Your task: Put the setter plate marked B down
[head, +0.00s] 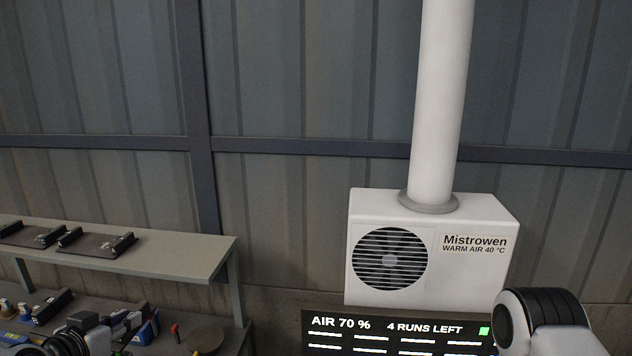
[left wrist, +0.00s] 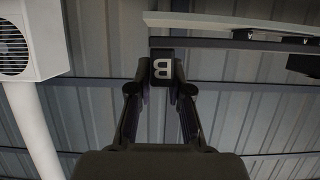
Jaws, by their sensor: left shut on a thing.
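The setter plate marked B (left wrist: 162,68) shows in the left wrist view by its black end block with a white B. A thin dark edge (left wrist: 235,43) runs right from the block. My left gripper (left wrist: 161,88) is shut on this block, one finger on each side. In the head view my left gripper (head: 118,326) is low at the left, below a shelf. The plate cannot be told apart there. My right gripper is not in view; only my right arm shows at lower right.
A grey shelf (head: 205,262) at the left bears dark plates with black end blocks (head: 95,244). The lower bench (head: 232,340) holds a round brown disc (head: 205,338) and small tools. A white warm-air unit (head: 480,272) and a display (head: 395,330) reading AIR 70 % stand right of centre.

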